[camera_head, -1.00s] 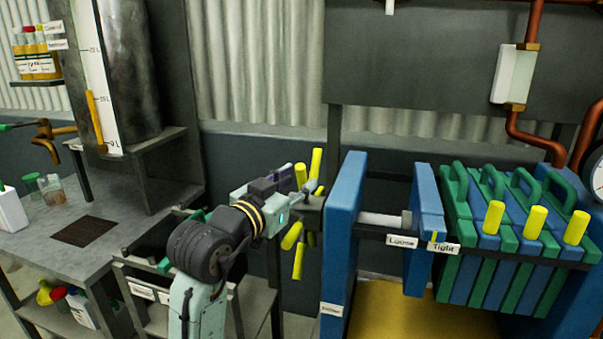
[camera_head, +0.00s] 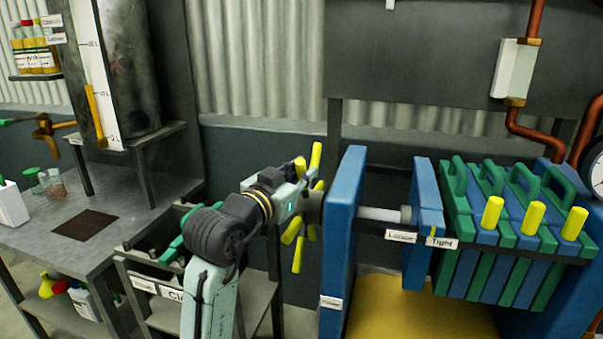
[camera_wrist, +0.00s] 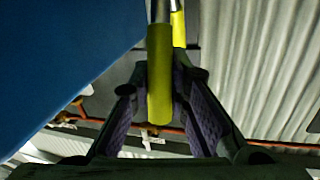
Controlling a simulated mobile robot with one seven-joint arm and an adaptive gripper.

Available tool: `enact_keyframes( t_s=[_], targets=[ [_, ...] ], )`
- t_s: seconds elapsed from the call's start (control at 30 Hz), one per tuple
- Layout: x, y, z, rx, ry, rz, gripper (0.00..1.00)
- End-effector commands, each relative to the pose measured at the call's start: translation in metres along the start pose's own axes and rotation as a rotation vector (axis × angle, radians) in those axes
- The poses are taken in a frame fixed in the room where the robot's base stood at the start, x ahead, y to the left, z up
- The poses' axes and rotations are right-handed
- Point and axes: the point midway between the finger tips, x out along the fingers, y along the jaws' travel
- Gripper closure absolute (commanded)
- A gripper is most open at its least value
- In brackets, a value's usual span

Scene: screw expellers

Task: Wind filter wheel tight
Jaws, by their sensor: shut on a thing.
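The filter wheel (camera_head: 316,155) is a hub with several yellow handles, left of the blue end plate (camera_head: 343,240) of the filter press. My gripper (camera_head: 305,195) is at the wheel, with its fingers partly hidden among the handles. In the wrist view my gripper (camera_wrist: 160,110) has its purple-padded fingers on either side of one yellow handle (camera_wrist: 159,75) and is shut on it. A grey screw shaft (camera_head: 380,214) runs from the end plate to a blue moving plate (camera_head: 426,190). This plate stands by the Loose label (camera_head: 401,236) and the Tight label (camera_head: 441,243), apart from the filter plates.
Green and blue filter plates (camera_head: 510,250) with yellow spouts stand to the right. A grey bench (camera_head: 130,215) and a lower shelf are left of my arm. A yellow tray (camera_head: 385,310) lies below the shaft. Copper pipes run at the upper right.

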Motion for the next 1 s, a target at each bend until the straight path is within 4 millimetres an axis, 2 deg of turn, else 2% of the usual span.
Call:
enact_keyframes(
  t_s=[0.1,0.67,1.0],
  targets=[
    [0.0,0.0,0.0,0.0,0.0,0.001,1.0],
    [0.0,0.001,0.0,-0.001,0.0,0.001,1.0],
    [-0.008,0.004,0.012,0.017,0.078,-0.006,1.0]
  ],
)
